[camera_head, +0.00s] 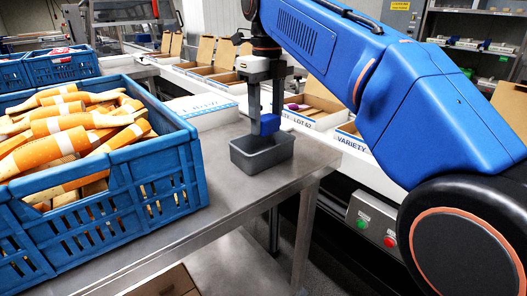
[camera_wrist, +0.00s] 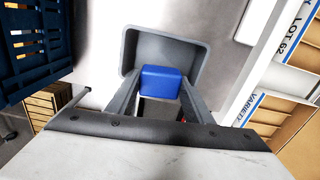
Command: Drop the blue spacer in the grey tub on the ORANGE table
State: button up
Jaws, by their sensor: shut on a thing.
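The blue spacer (camera_head: 270,124) is a small block held between the fingers of my gripper (camera_head: 264,115), which is shut on it. The grey tub (camera_head: 262,158) stands on a bare steel-grey table (camera_head: 222,195); no orange table surface shows. In the head view the spacer appears at the tub's rim, over its opening. In the wrist view the spacer (camera_wrist: 160,82) overlaps the near edge of the tub (camera_wrist: 140,52), whose visible floor is empty. The spacer hides part of the tub's near side, so its exact height above the tub is hard to tell.
A blue crate (camera_head: 165,190) full of orange-wrapped lollies stands left on the table. A white box (camera_head: 200,108) lies behind the tub. A conveyor with open cartons (camera_head: 318,112) runs behind. Bare table lies between crate and tub.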

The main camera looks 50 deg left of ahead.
aim_at(267, 132)
jog(key=shift+f, duration=1.95)
jog(key=o, duration=1.1)
